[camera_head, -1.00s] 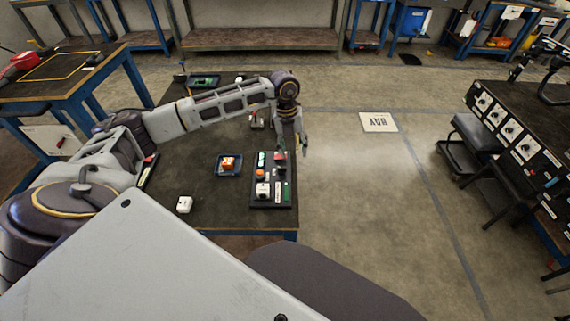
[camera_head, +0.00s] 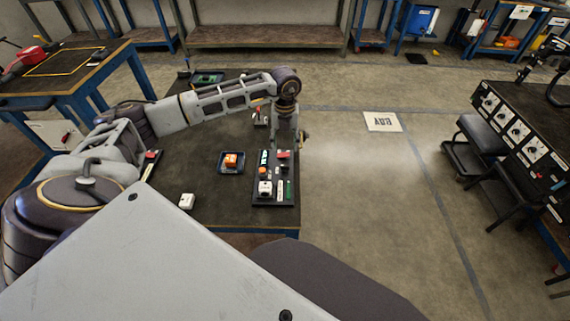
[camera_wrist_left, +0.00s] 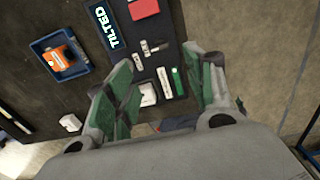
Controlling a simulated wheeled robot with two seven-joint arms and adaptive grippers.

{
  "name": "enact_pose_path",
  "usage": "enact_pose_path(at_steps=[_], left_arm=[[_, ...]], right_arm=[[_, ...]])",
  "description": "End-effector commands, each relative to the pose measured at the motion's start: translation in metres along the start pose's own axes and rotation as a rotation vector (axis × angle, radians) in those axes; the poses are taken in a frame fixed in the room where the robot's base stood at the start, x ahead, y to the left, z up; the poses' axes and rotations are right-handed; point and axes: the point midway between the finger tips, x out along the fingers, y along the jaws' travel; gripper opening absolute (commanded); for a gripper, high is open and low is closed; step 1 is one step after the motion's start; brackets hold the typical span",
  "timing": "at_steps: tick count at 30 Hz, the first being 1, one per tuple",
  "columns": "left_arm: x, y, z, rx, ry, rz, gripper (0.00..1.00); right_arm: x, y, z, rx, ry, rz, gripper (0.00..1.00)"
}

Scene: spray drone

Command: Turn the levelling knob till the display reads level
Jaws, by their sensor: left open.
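A black panel (camera_head: 275,203) lies at the front right of the dark table. Its display (camera_head: 264,157) reads TILTED in the left wrist view (camera_wrist_left: 107,27). An orange round part (camera_head: 262,170) and a white block-like part (camera_head: 265,188) are on the panel; I cannot tell for sure which is the levelling knob. The white part also shows in the wrist view (camera_wrist_left: 147,93), partly behind a finger. My left gripper (camera_wrist_left: 157,62) is open and empty above the panel. In the head view it hangs near the panel's far end, its fingertips hard to make out.
A blue tray (camera_head: 221,171) with an orange block (camera_head: 231,160) stands left of the panel. A white cube (camera_head: 186,201) sits on the table near the front. A red block (camera_head: 283,154) is at the panel's far end. Open floor lies to the right.

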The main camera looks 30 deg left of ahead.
Motion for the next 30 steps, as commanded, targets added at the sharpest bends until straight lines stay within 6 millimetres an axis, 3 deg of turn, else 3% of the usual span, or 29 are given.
enact_pose_path(at_steps=[21, 30], left_arm=[[0.093, 0.000, 0.000, 0.001, 0.001, -0.001, 0.54], [0.117, 0.000, 0.000, 0.001, 0.001, 0.000, 0.54]], right_arm=[[-0.009, -0.007, -0.019, 0.000, -0.009, -0.009, 0.46], [-0.015, -0.016, -0.018, 0.005, -0.022, -0.020, 0.46]])
